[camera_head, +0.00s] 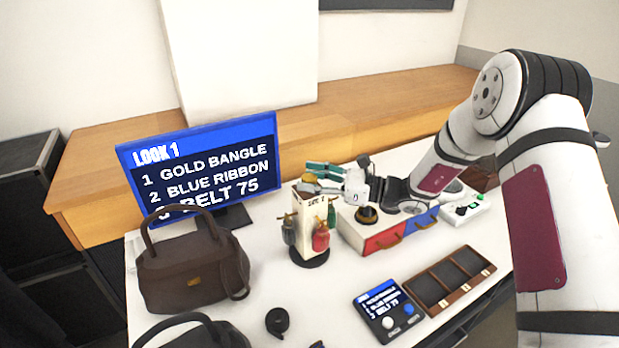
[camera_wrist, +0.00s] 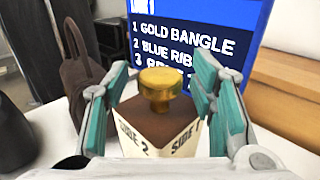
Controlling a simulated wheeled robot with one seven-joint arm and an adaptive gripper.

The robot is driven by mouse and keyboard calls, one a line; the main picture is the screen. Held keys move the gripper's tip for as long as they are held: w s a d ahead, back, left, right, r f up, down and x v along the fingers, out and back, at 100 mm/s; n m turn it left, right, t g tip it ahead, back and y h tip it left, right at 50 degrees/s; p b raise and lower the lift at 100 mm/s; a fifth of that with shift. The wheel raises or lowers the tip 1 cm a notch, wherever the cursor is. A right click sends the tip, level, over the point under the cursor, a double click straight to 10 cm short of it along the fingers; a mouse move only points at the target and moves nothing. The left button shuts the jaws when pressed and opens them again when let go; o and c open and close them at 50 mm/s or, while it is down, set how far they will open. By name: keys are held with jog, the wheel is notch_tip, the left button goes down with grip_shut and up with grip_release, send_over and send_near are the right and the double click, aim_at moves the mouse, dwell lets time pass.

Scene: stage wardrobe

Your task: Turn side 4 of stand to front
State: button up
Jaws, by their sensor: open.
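The stand (camera_head: 307,215) is a cream square column with a brown top and a gold knob (camera_wrist: 160,86), on a round dark base. Small bottles hang on its sides: a red one (camera_head: 320,236), a dark one (camera_head: 289,230) and a green one (camera_head: 331,212). The lettering facing the head camera is too small to read surely. In the wrist view, the stand's near faces read "SIDE 2" at left and "SIDE 1" at right; side 4 is not identifiable. My gripper (camera_wrist: 163,64) is open, its teal-padded fingers on either side of the knob, apart from it.
A screen (camera_head: 205,170) listing "LOOK 1" items stands behind left. A brown handbag (camera_head: 190,270) sits left of the stand. A red and blue drawer box (camera_head: 385,235) is close right. A tablet (camera_head: 387,309) and compartment tray (camera_head: 450,282) lie in front right.

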jog(key=shift+a, duration=0.4)
jog(key=shift+c, duration=0.5)
grip_shut()
